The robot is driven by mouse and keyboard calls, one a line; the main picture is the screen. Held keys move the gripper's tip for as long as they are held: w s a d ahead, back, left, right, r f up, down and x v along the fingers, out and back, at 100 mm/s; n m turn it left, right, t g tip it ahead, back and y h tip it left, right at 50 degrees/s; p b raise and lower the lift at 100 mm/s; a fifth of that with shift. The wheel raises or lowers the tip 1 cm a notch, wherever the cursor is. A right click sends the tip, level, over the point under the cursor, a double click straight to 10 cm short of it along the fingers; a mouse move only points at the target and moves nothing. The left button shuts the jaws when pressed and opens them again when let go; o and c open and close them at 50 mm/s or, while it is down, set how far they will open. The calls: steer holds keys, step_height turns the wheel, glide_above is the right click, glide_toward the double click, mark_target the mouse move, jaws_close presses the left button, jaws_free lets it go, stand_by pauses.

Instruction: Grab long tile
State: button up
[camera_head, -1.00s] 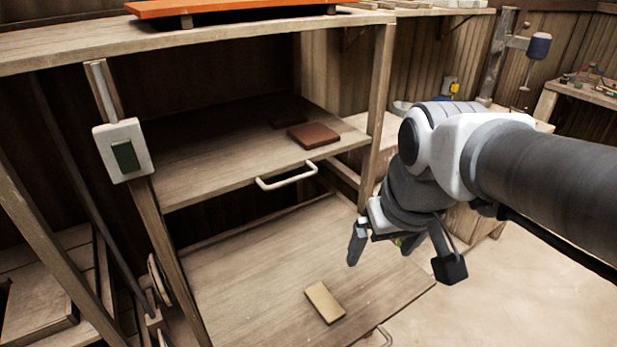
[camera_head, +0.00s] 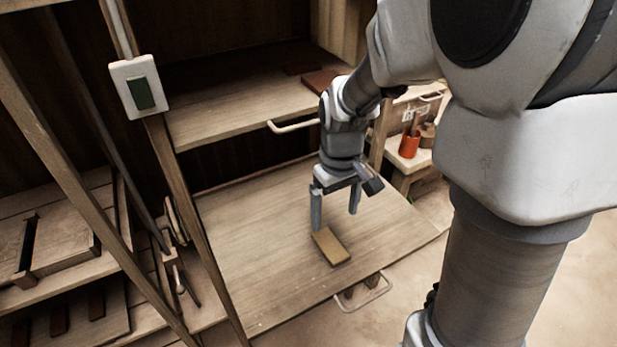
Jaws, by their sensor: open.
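A long tan tile (camera_head: 331,247) lies flat on the lower wooden shelf board (camera_head: 262,250), towards its front right. My gripper (camera_head: 335,220) points down with its two fingers apart, just above and behind the tile. In the picture the left fingertip meets the tile's far end; I cannot tell whether it touches. Nothing shows between the fingers.
The upper shelf (camera_head: 225,115) with its white handle (camera_head: 293,126) is behind my gripper, and a reddish-brown tile (camera_head: 322,80) lies on it. A green switch (camera_head: 140,92) is on the left post. The lower board's left part is clear.

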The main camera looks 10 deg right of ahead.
mark_target(333, 248)
step_height(333, 248, down, 11)
steer(key=shift+d+r+b, duration=0.1)
steer(key=shift+b, duration=0.55)
jaws_close()
